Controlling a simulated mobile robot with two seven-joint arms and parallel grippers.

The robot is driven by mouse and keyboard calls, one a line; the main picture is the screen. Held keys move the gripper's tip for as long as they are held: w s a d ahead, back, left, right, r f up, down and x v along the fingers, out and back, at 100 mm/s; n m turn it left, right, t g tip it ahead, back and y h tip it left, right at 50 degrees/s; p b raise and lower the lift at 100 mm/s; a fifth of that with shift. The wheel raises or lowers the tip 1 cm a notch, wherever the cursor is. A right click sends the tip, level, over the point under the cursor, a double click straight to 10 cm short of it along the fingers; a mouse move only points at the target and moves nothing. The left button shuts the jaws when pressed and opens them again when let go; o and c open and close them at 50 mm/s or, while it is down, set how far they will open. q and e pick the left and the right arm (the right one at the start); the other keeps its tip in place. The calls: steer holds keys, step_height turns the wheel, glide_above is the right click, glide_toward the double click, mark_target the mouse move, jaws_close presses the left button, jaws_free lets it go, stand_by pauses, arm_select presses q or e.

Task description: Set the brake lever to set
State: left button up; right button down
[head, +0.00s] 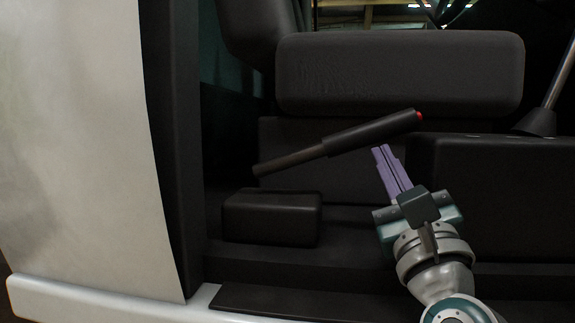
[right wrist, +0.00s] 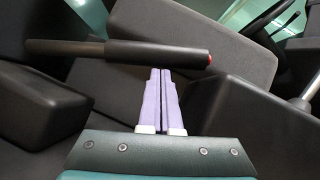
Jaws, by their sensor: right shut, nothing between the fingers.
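The brake lever (head: 370,132) has a black grip with a red button at its end and a grey rod. In the head view it slopes up to the right, above a dark block on the cab floor. In the right wrist view the lever (right wrist: 155,53) lies across the upper part, just beyond my fingertips. My right gripper (head: 382,150) is shut and empty, its purple fingers pointing up just below the grip. In the right wrist view the shut fingertips (right wrist: 160,72) appear close under the grip; I cannot tell whether they touch it. My left gripper is not in view.
A dark block (head: 271,218) sits below the lever's rod. A seat cushion (head: 400,73) is behind the lever. A dark console (head: 490,190) stands to the right, with a gear stick (head: 556,85) beyond. The pale door sill (head: 120,299) runs along the front.

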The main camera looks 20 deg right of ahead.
steer(key=shift+a+r+n+y+p, duration=0.15)
steer(key=shift+r+n+y+p, duration=0.8)
steer(key=shift+p, duration=0.6)
steer(key=w+a+r+n+g+y+p, duration=0.1)
steer(key=a+r+n+y+p, duration=0.3)
steer(key=r+n+p, duration=0.4)
steer(key=shift+w+r+n+y+p, duration=0.45)
steer(key=shift+w+y+p, duration=0.15)
steer(key=shift+p, duration=2.35)
steer(key=p+v, duration=0.1)
steer(key=v, duration=0.9)
steer(key=shift+p, duration=0.3)
